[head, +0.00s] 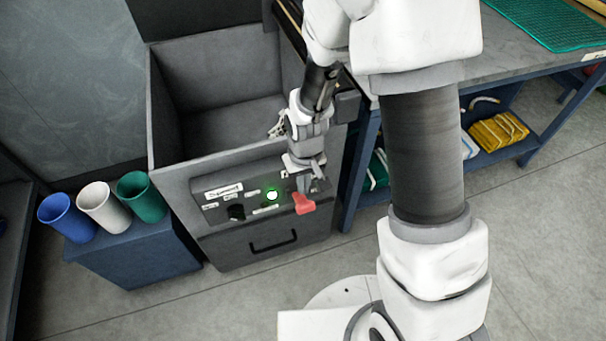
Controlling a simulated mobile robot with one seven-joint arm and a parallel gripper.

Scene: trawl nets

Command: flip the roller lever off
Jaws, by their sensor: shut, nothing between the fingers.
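A red lever (304,204) sits at the right end of the dark control panel (225,212) on the front of a grey open-topped bin. My gripper (304,184) is shut and empty, pointing down just above the lever. I cannot tell whether the fingertips touch it. A round light (272,195) left of the lever glows green. A black knob (236,212) is further left on the panel. The lever's base and part of the panel are hidden behind my gripper.
The grey bin (170,115) has high walls. Blue (66,218), white (104,208) and green (141,197) cups stand on a blue cabinet (140,255) at left. A blue-framed workbench (362,165) stands close on the right. The floor in front is clear.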

